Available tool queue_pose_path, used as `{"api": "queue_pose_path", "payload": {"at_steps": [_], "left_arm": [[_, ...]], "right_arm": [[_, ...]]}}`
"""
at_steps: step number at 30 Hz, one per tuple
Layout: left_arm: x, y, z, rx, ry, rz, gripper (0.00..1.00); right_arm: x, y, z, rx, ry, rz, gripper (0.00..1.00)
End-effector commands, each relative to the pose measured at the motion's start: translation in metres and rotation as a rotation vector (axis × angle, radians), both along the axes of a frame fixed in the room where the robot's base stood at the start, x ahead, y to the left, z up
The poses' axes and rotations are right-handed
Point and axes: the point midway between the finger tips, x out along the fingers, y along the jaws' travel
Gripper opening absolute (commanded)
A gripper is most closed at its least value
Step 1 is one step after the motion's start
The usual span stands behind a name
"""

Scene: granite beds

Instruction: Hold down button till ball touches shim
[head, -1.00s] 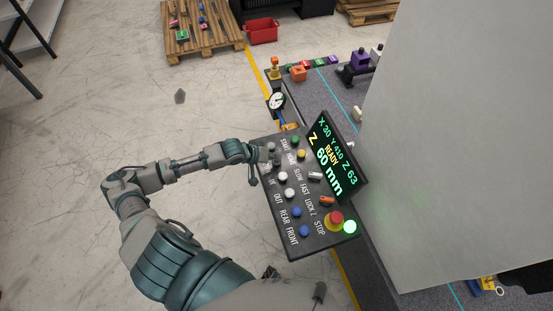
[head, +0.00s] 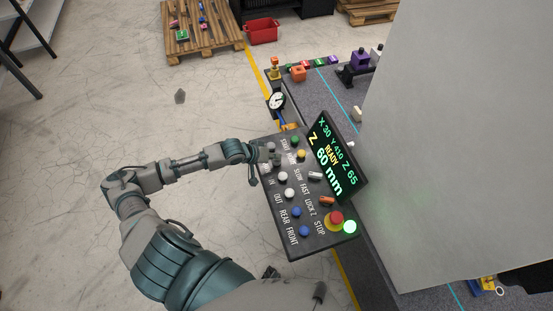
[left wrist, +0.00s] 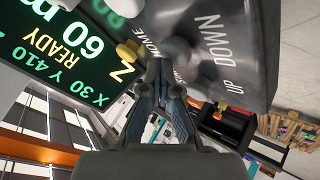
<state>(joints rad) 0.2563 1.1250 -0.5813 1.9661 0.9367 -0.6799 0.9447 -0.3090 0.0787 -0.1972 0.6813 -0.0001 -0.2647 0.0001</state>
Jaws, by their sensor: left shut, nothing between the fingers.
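The black control panel (head: 272,205) carries labelled rows of coloured buttons and a tilted display (head: 336,158) reading READY, Z 60 mm and X 30 Y 410 Z 65. My left gripper (head: 273,158) is shut and empty at the panel's upper left, over the white and grey buttons there. In the left wrist view its fingertips (left wrist: 165,68) are close to the panel face beside the DOWN and UP labels. They hide the button beneath, so I cannot tell whether they touch it. I cannot make out the ball or the shim. My right gripper is not in view.
A dial gauge (head: 277,101) stands behind the panel. A large grey slab (head: 450,150) blocks the right side. Open floor lies left.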

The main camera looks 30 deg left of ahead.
Motion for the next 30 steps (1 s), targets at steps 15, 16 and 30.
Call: {"api": "queue_pose_path", "payload": {"at_steps": [15, 16, 30], "left_arm": [[-0.0004, 0.0001, -0.0008, 0.001, 0.002, -0.001, 0.00], [-0.0004, 0.0001, -0.0008, 0.001, 0.002, -0.001, 0.00], [-0.0005, 0.0000, -0.0009, 0.001, 0.002, -0.001, 0.00]], "right_arm": [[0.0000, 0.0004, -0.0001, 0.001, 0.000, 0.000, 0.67], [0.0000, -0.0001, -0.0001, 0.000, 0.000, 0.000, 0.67], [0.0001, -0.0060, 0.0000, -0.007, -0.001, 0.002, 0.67]]}}
